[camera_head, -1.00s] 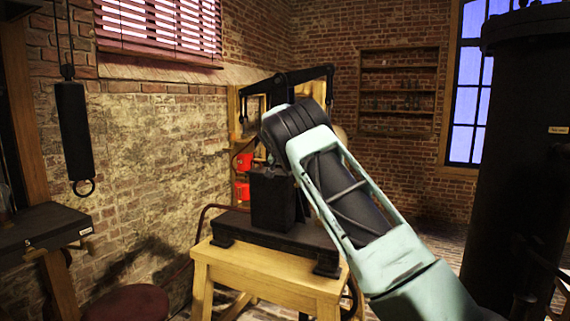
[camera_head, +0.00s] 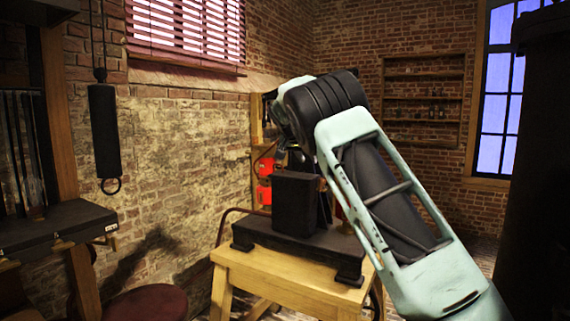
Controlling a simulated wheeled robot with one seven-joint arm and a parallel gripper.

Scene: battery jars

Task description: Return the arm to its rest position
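My arm, pale green with black ribbed joint covers, rises from the lower right to the middle of the head view. Its elbow is bent above a wooden stand. The far part of the arm is mostly hidden behind that elbow. My gripper cannot be made out, so what it holds, if anything, does not show. No battery jar can be clearly identified.
A black block (camera_head: 297,203) stands on a dark base (camera_head: 330,248) on the wooden stand (camera_head: 285,283), close to my arm. A dark red round seat (camera_head: 148,303) is at lower left. A large dark column (camera_head: 542,160) stands at right.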

